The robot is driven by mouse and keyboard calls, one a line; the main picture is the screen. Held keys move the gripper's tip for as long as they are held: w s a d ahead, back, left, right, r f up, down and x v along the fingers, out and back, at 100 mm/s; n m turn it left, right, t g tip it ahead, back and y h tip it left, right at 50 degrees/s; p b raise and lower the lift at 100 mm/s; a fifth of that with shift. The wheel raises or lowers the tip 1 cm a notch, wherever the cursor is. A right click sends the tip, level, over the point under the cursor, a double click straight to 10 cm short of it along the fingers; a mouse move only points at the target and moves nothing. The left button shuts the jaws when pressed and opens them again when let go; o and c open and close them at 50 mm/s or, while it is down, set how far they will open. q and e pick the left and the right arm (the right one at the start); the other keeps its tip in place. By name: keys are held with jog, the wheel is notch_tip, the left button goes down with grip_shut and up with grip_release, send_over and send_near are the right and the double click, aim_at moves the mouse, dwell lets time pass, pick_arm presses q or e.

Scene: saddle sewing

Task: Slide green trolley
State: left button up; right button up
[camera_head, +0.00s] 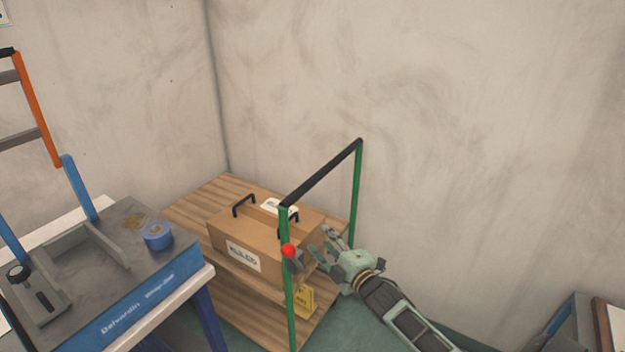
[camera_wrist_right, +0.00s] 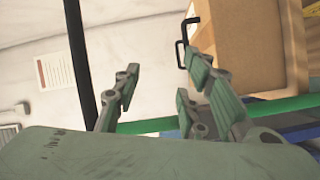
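The green trolley (camera_head: 356,195) stands in the corner by the wall. It has wooden decks, upright green posts and a black handle bar (camera_head: 322,174) across the top. My right gripper (camera_head: 322,243) is at the handle end, below the black bar and between the two posts in the picture. In the right wrist view my gripper (camera_wrist_right: 160,80) has its fingers spread with nothing between the tips. A green post (camera_wrist_right: 155,126) crosses behind the fingers there, and the black bar (camera_wrist_right: 82,60) runs at the left. I cannot tell whether the gripper touches the trolley. My left gripper is not in view.
A cardboard box (camera_head: 238,235) with black handles sits on the trolley's top deck. A red knob (camera_head: 288,250) shows at the near post. A workbench (camera_head: 180,262) with blue tape (camera_head: 158,236) stands close on the left. Bare wall is behind; a grey bin (camera_head: 570,325) is at the lower right.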

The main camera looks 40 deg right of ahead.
aim_at(307, 186)
jog(key=r+n+t, duration=0.1)
jog(key=r, duration=0.3)
jog(key=w+r+n, duration=0.1)
jog(key=r, duration=0.3)
jog(key=r+n+t+y, duration=0.1)
jog(key=r, duration=0.3)
jog(key=shift+w+a+r+t, duration=0.1)
jog(key=shift+w+a+t, duration=0.05)
jog(key=shift+w+t, duration=0.2)
jog(key=shift+f+p+x, duration=0.15)
jog(key=shift+p+x, duration=0.15)
jog(key=shift+x, duration=1.6)
jog(key=shift+f+p+x, duration=0.1)
jog(key=shift+p+x, duration=0.15)
jog(key=shift+x, duration=1.6)
jog(key=shift+w, duration=0.1)
jog(key=shift+c, duration=0.3)
grip_shut()
